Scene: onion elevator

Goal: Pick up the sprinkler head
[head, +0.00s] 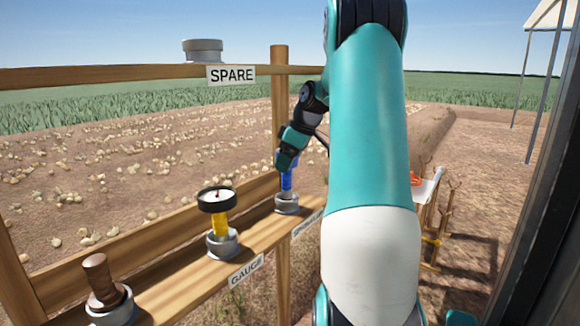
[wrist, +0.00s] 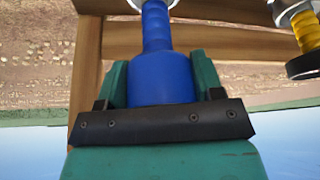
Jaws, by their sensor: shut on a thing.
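The blue sprinkler head (head: 287,180) stands upright in a grey ring-shaped holder (head: 287,203) on the wooden shelf, by the sign that reads in part "SPRINKLER". My gripper (head: 287,160) comes down on it from above and is shut on its upper part. In the wrist view the blue body of the sprinkler head (wrist: 160,75) sits between the two teal fingers of my gripper (wrist: 160,85). Its far end reaches a pale ring at the top edge of that view. Part of the sign is hidden behind my arm.
A gauge (head: 218,200) with a yellow stem stands in the holder to the left. A brown wooden-handled piece (head: 100,280) stands further left. A wooden post (head: 280,110) rises just behind the sprinkler head. A "SPARE" sign (head: 231,75) hangs on the upper rail, under an empty-looking grey holder (head: 203,50).

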